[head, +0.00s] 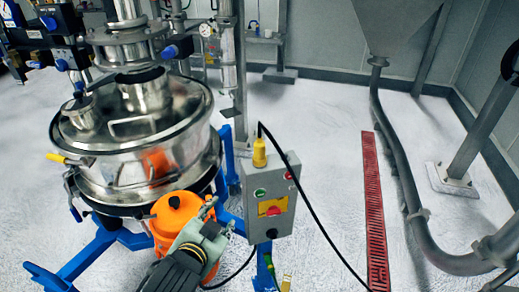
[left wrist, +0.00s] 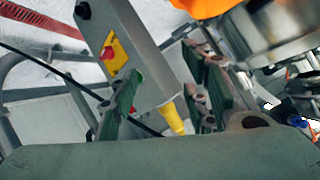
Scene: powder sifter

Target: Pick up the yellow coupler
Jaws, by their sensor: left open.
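The yellow coupler (head: 260,152) stands upright on top of the grey control box (head: 268,215), with a black cable running from it. It also shows in the left wrist view (left wrist: 172,118), at the end of the box, between the two fingers in the picture. My left gripper (head: 217,217) is open and empty, to the left of the box and lower than the coupler in the head view. In the left wrist view its green-sided fingers (left wrist: 165,68) are spread apart. Contact between fingers and box cannot be told. My right gripper is out of view.
The steel sifter (head: 140,150) on its blue frame stands at the left. An orange motor (head: 175,222) sits behind my left gripper. A red floor grate (head: 375,205) and a grey pipe (head: 400,170) lie to the right. The black cable (head: 315,215) hangs across the open floor.

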